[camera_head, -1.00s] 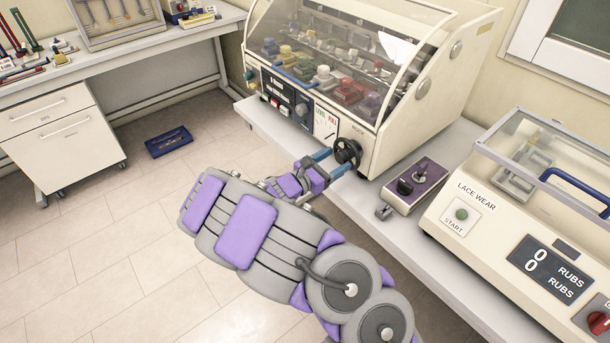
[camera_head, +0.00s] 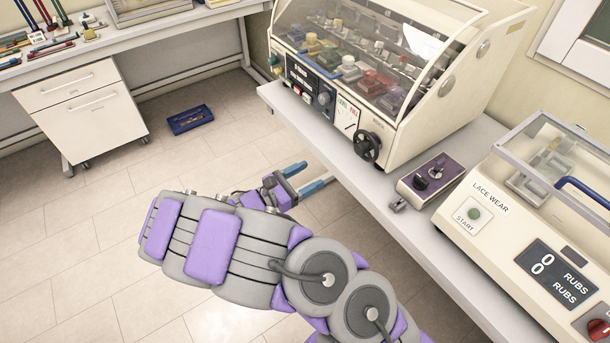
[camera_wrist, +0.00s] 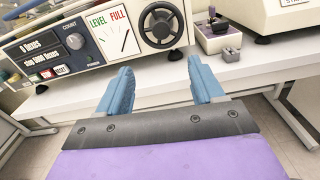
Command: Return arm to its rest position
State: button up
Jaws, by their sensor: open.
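My gripper (camera_head: 306,178) is open and empty, with its two blue fingers apart in front of the table edge in the head view. In the wrist view my gripper (camera_wrist: 160,90) shows both blue fingers spread, with only the white table front between them. My purple and grey arm is folded across the lower middle of the head view. The machine's black handwheel (camera_head: 367,145) is beyond the fingers and apart from them; it also shows in the wrist view (camera_wrist: 161,25).
The clear-hooded machine (camera_head: 395,60) and the lace wear tester (camera_head: 500,215) stand on the white table (camera_head: 420,235). A purple control box (camera_head: 432,178) sits between them. A blue tray (camera_head: 190,119) lies on the floor. A white drawer cabinet (camera_head: 85,115) is at left. Floor left of my arm is clear.

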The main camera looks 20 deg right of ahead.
dwell(0.4)
jog(key=s+d+r+m+g+y, duration=0.3)
jog(key=s+d+r+m+g, duration=0.3)
jog(key=s, duration=0.3)
jog(key=s+d+r+m+g+y, duration=0.2)
jog(key=s+d+r+m+g, duration=0.2)
jog(key=s+d+m, duration=0.35)
jog(key=s+a+r+m+t+y, duration=0.1)
jog(key=s+a+m+y, duration=0.3)
jog(key=s, duration=0.5)
jog(key=s+a+r+m+t+y, duration=0.1)
jog(key=s+a+m+y, duration=0.2)
jog(key=s+a+y, duration=0.5)
jog(key=shift+s+a+m, duration=0.35)
jog(key=shift+s+a, duration=0.1)
jog(key=shift+a, duration=0.4)
jog(key=shift+c, duration=0.5)
dwell(1.2)
